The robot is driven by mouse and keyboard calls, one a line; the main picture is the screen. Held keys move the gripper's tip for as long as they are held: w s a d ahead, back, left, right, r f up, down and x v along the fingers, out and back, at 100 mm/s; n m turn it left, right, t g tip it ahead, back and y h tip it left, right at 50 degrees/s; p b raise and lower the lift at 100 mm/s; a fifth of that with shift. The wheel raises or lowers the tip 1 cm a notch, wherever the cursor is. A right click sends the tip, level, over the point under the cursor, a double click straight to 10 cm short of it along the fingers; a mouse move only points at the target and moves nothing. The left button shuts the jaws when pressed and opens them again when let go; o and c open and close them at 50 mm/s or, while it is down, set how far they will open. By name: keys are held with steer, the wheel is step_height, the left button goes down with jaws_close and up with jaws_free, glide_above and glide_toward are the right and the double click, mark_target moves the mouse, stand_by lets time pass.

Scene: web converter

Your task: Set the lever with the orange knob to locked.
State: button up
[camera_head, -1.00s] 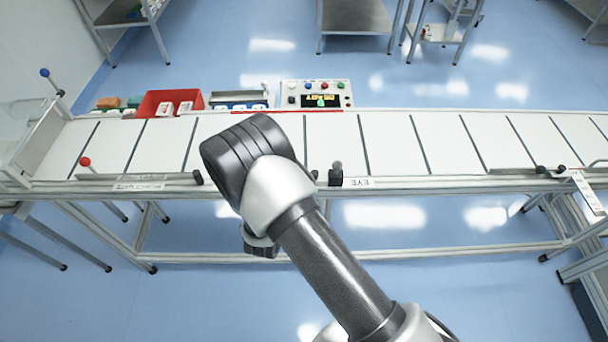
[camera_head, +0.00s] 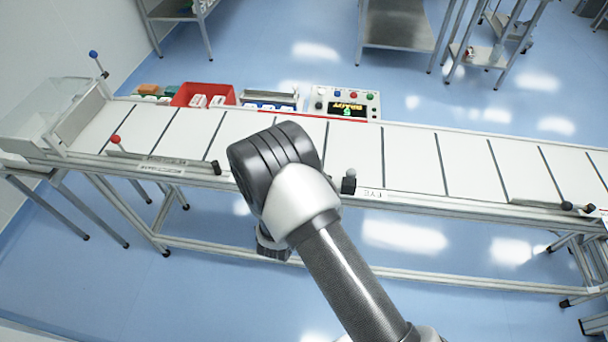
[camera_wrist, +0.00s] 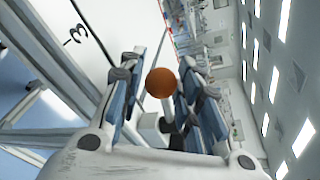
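The orange knob (camera_wrist: 160,82) shows as a ball in the wrist view, in the gap between the two fingers of my gripper (camera_wrist: 162,95). I cannot tell how deep the knob sits between the fingers, or which position the lever is in. In the head view I cannot make out the orange knob or the fingers; my arm covers part of the conveyor front.
A long white conveyor (camera_head: 460,160) crosses the head view. At its left are a red-knobbed lever (camera_head: 115,139) and a blue-knobbed lever (camera_head: 93,53). A dark knob (camera_head: 349,180) stands on the front rail. Behind are a red bin (camera_head: 205,91) and a control box (camera_head: 345,102).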

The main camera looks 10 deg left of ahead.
stand_by(0.3)
steer(key=v, duration=1.2)
steer(key=shift+d, duration=0.1)
